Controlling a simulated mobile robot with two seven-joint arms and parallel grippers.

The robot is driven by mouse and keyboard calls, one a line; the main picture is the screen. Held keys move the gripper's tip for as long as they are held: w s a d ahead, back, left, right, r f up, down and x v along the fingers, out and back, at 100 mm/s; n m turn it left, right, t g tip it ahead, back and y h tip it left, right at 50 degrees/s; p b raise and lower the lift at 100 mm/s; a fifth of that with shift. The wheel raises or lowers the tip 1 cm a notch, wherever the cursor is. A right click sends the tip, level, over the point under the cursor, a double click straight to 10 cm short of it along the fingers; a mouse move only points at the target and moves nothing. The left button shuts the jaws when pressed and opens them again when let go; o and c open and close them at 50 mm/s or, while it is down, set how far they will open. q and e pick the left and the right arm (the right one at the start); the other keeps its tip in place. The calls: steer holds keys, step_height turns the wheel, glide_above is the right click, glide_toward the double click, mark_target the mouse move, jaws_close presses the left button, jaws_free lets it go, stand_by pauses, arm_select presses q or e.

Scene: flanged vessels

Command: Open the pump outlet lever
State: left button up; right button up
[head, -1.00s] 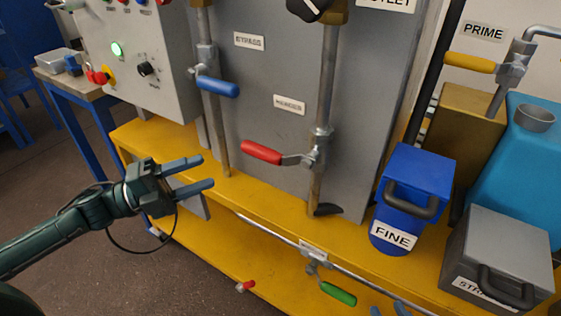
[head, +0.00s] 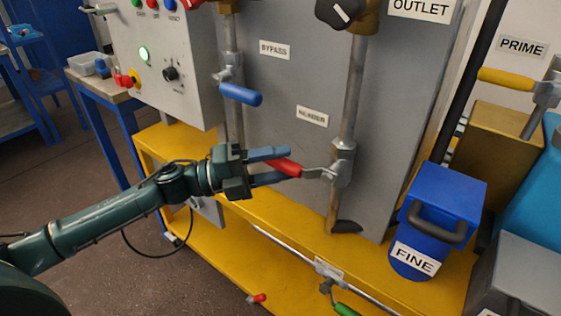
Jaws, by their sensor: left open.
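A red-handled lever (head: 284,167) juts left from a valve on the right-hand vertical pipe (head: 351,110), its handle roughly crosswise to the pipe. A small label (head: 312,117) above it is too blurred to read. My left gripper (head: 285,165) is open at the handle's outer end, with one finger above and one below it. Part of the handle is hidden by the fingers, and I cannot tell whether they touch it. An "OUTLET" sign (head: 421,9) is at the top, beside a black knob (head: 341,11). My right gripper is not in view.
A blue lever (head: 241,95) sits up and left, below the "BYPASS" label (head: 275,49). A yellow lever (head: 505,79) is by "PRIME" at right. A blue "FINE" vessel (head: 437,215) stands on the yellow frame. A control box (head: 165,50) stands at upper left.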

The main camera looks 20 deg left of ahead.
arm_select(q)
steer(key=shift+w+d, duration=0.15)
steer(key=shift+d, duration=0.2)
steer(key=shift+c, duration=0.3)
jaws_close()
